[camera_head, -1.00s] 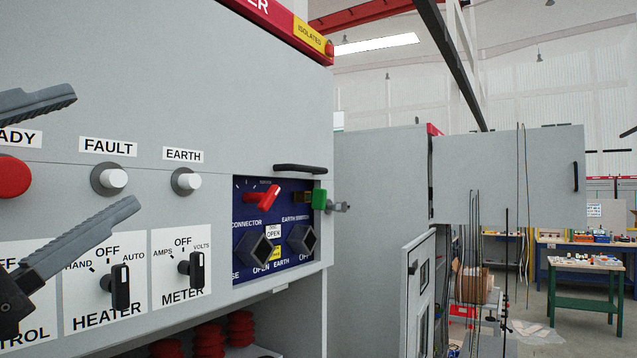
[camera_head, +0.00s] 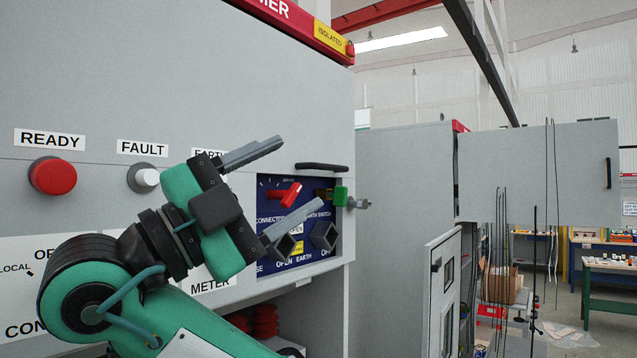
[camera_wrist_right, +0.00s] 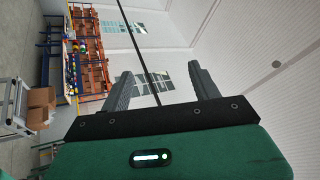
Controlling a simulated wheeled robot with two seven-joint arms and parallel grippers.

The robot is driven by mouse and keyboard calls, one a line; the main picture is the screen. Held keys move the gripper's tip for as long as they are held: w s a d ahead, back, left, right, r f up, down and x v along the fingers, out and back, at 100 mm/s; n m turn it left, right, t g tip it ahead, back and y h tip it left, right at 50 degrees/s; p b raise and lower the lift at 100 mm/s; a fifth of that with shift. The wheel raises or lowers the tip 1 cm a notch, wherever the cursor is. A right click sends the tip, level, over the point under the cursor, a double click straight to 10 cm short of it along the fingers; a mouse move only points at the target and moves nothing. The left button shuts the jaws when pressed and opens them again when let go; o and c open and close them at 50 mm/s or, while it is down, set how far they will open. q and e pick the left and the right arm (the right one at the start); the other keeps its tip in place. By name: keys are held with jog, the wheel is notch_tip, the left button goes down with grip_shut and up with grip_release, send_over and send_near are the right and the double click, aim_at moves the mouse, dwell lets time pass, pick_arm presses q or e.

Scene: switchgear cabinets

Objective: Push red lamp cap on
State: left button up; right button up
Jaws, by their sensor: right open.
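The red lamp cap (camera_head: 52,176) is at the READY position on the grey cabinet front, at the left of the head view. It sits in or against a dark ring under the READY label; I cannot tell how deep it is seated. My right gripper (camera_head: 298,172) is open and empty. It is in front of the panel, well to the right of the red cap, with its fingers pointing right. It hides the EARTH lamp and part of its label. In the right wrist view, the two fingers (camera_wrist_right: 160,82) are apart with nothing between them. My left gripper is not in view.
The FAULT lamp (camera_head: 147,178) is white in a grey ring. Right of my gripper are a blue switch panel (camera_head: 268,188) with a red handle (camera_head: 287,194), and a green padlock-like piece (camera_head: 340,196). An open cabinet door (camera_head: 443,285) stands further right.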

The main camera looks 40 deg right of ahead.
jog(key=shift+w+d+m+g+y, duration=0.2)
jog(key=shift+d+g, duration=0.6)
jog(key=shift+d, duration=0.55)
jog(key=shift+s+d+m+g+y, duration=0.1)
jog(key=shift+d+m+g, duration=0.2)
jog(key=shift+d+g, duration=0.8)
jog(key=shift+d+t, duration=0.2)
jog(key=shift+t, duration=0.1)
